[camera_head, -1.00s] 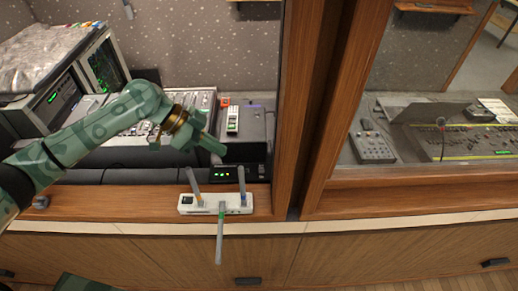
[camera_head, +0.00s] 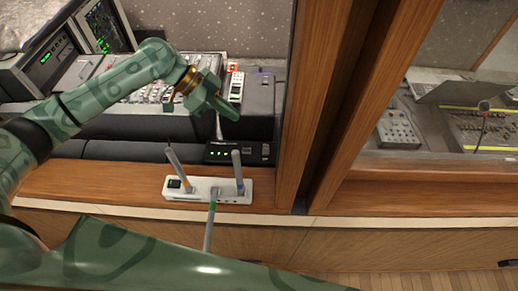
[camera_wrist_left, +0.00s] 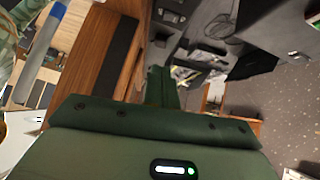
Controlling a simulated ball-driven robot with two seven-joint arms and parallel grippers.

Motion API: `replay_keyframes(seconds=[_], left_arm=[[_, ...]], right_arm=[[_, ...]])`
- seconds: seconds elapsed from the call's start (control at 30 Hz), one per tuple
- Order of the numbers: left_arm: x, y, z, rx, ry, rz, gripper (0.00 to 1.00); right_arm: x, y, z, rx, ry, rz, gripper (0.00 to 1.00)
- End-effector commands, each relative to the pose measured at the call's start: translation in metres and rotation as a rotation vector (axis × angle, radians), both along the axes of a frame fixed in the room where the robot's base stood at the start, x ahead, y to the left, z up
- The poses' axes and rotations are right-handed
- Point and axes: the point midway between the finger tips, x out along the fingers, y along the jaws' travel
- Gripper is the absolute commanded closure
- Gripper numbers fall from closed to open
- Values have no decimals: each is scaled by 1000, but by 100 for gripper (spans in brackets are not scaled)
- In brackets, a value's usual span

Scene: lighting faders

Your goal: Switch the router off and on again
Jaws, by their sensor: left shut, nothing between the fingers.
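A black box with lit green lights (camera_head: 235,152), which looks like the router, stands behind the wooden sill. In front of it lies a white strip (camera_head: 208,197) with a small black switch-like part (camera_head: 175,184) at its left end. My right gripper is not in view.
A mixing desk (camera_head: 160,88) and rack equipment (camera_head: 38,62) stand at the left. A thick wooden post (camera_head: 335,110) rises right of the strip. The sill (camera_head: 90,183) is bare left of the strip. Part of my own green body fills the bottom.

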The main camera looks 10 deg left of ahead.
Motion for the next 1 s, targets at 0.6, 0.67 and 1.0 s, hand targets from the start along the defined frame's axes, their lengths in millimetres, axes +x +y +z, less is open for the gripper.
replay_keyframes(seconds=[0.6,0.67,1.0], left_arm=[[0,-4,-17,0,1,0,100],[1,-9,-21,-1,2,-2,100],[4,-58,-68,-2,4,-1,100]], right_arm=[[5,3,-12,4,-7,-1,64],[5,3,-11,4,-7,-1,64],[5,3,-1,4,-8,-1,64]])
